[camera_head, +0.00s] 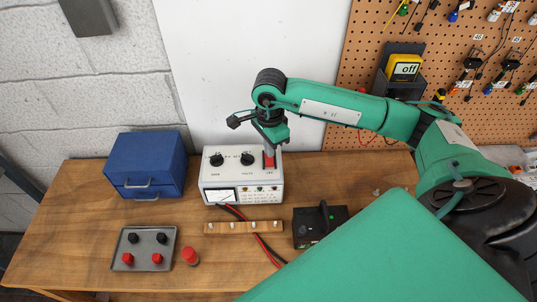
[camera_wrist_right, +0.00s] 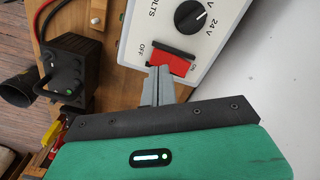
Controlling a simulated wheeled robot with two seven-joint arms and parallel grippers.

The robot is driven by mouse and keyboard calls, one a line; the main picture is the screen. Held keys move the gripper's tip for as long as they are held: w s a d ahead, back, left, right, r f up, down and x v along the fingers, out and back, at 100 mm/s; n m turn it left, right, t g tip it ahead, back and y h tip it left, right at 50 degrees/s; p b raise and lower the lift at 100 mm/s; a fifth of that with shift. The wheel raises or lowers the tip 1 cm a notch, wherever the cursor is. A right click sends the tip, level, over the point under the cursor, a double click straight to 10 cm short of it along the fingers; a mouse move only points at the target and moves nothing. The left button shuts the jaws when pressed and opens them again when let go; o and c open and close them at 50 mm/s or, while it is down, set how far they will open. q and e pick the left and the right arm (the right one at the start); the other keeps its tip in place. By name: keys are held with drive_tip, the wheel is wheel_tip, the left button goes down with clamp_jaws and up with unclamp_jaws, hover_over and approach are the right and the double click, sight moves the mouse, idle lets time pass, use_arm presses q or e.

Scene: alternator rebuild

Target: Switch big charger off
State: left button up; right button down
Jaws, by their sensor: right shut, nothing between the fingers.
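The big charger (camera_head: 215,180) is a white box with two black dials, a small meter and a red rocker switch (camera_head: 269,161) at its top right. In the right wrist view the charger (camera_wrist_right: 215,25) shows its red switch (camera_wrist_right: 178,62) between the labels OFF and ON. My right gripper (camera_head: 269,146) is shut and empty, pointing down at the switch. In the wrist view its fingertips (camera_wrist_right: 161,73) overlap the edge of the switch; I cannot tell if they touch it, or which side is pressed. My left gripper is out of view.
A blue drawer box (camera_head: 146,160) stands left of the charger. A grey tray (camera_head: 122,252) with red and black knobs, a wooden strip (camera_head: 240,228) and a black device (camera_head: 319,226) lie in front. A pegboard (camera_head: 450,65) with tools hangs behind, right.

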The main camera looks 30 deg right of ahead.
sight(269, 162)
wheel_tip(269, 162, up, 4)
drive_tip(key=shift+r+p, duration=0.1)
drive_tip(key=shift+p, duration=0.5)
